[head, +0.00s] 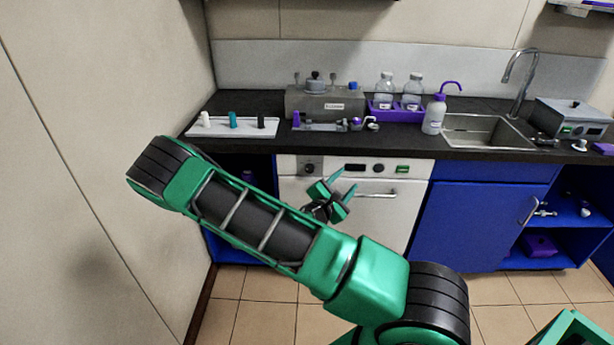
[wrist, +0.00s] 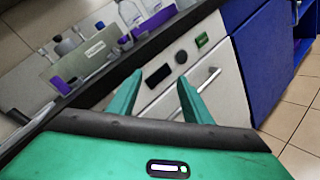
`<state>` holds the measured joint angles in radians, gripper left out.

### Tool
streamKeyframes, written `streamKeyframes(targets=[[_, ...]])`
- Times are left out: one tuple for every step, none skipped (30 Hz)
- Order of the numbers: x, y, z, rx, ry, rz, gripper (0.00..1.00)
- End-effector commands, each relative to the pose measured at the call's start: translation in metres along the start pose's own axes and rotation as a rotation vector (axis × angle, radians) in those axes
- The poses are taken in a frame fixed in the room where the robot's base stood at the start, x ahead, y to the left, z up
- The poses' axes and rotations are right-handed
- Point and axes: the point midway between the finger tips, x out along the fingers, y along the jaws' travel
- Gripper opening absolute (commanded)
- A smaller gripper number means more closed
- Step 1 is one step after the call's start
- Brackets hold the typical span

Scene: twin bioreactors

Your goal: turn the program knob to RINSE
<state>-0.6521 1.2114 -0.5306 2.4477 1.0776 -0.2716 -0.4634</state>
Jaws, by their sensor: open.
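The white washer (head: 290,215) sits under the counter, with a control panel along its top. A round knob on a dark plate (head: 309,168) is at the panel's left end. A dark display (head: 355,167), a dark round knob (head: 378,168) and a green button (head: 402,169) follow to the right. In the wrist view the display (wrist: 158,75), dark knob (wrist: 181,56) and green button (wrist: 202,41) show; the left-end knob does not. Labels are too small to read. My gripper (head: 343,184) is open and empty before the panel, its fingers (wrist: 160,76) pointing towards it.
The washer's door handle (head: 377,194) runs below the panel. The dark counter (head: 460,154) overhangs it and carries a white tray (head: 225,131), a grey instrument (head: 325,103) and a purple bottle rack (head: 395,115). A blue cabinet (head: 480,215) stands to the right.

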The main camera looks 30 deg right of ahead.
Motion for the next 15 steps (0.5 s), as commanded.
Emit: streamKeyframes(targets=[[-0.005,0.008,-0.015,-0.072,0.022,0.067,0.45],[-0.007,0.013,-0.023,-0.111,0.034,0.105,0.45],[-0.011,0.019,-0.033,-0.161,0.05,0.155,0.45],[-0.015,0.023,-0.041,-0.198,0.06,0.192,0.45],[-0.018,0.027,-0.049,-0.233,0.073,0.227,0.45],[-0.023,0.032,-0.059,-0.279,0.086,0.271,0.45],[-0.026,0.034,-0.066,-0.311,0.096,0.301,0.45],[-0.03,0.037,-0.073,-0.341,0.105,0.33,0.45],[-0.034,0.039,-0.081,-0.377,0.115,0.363,0.45],[-0.037,0.041,-0.086,-0.4,0.123,0.386,0.45],[-0.04,0.043,-0.091,-0.422,0.129,0.407,0.45],[-0.043,0.044,-0.097,-0.447,0.135,0.429,0.45],[-0.045,0.045,-0.1,-0.463,0.14,0.443,0.45],[-0.047,0.045,-0.103,-0.475,0.144,0.455,0.45],[-0.049,0.046,-0.106,-0.488,0.147,0.467,0.45]])
